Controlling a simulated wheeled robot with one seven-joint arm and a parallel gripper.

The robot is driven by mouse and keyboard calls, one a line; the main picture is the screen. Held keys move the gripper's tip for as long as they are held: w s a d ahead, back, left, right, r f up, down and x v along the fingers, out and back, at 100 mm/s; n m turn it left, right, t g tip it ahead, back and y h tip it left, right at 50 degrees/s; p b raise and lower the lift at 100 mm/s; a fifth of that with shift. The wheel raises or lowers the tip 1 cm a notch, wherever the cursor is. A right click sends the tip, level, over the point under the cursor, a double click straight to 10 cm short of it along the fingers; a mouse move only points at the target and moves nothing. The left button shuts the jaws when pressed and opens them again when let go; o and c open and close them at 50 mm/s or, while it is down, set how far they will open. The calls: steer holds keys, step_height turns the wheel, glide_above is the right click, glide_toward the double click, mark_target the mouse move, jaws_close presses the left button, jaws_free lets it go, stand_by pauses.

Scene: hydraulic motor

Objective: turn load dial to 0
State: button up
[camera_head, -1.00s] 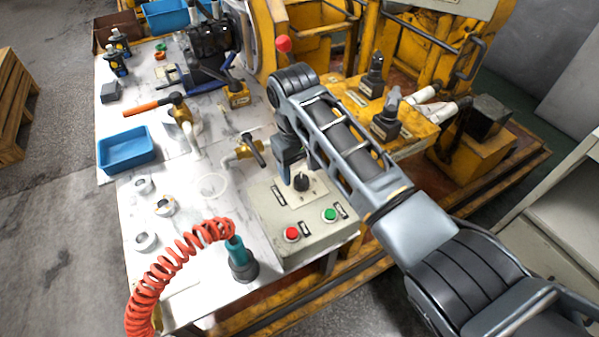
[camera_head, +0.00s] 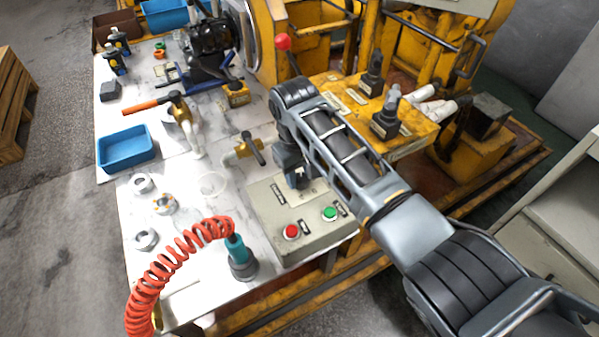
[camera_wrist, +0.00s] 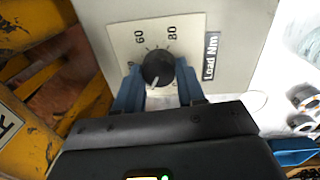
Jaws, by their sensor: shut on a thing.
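The load dial is a round black knob (camera_wrist: 158,68) on a pale scale plate (camera_wrist: 189,29) in the wrist view. The numbers 60 and 80 and the label "Load Nm" (camera_wrist: 211,57) show beside it. A light pointer mark on the knob points toward my gripper's side. My gripper (camera_wrist: 158,85) has its two blue fingers on either side of the knob and is shut on it. In the head view my gripper (camera_head: 297,182) is down on the grey control box (camera_head: 273,216) and hides the knob. The scale numbers under the gripper are hidden.
A red button (camera_head: 291,231) and a green button (camera_head: 329,213) sit on the box's near side. A yellow valve (camera_head: 244,150) stands behind it. A red coiled hose (camera_head: 178,262) is at front left, and a blue tray (camera_head: 127,149) is further left.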

steer(key=shift+c, duration=1.2)
steer(key=shift+n, duration=0.3)
steer(key=n+p, duration=0.1)
steer(key=n, duration=0.2)
steer(key=shift+r+n+p, duration=0.1)
steer(key=shift+n+p, duration=0.3)
steer(key=n+p, duration=0.1)
steer(key=n, duration=0.2)
steer(key=shift+n, duration=0.3)
steer(key=shift+s+n, duration=0.1)
steer(key=shift+n, duration=1.8)
steer(key=shift+y, duration=0.3)
steer(key=o, duration=1)
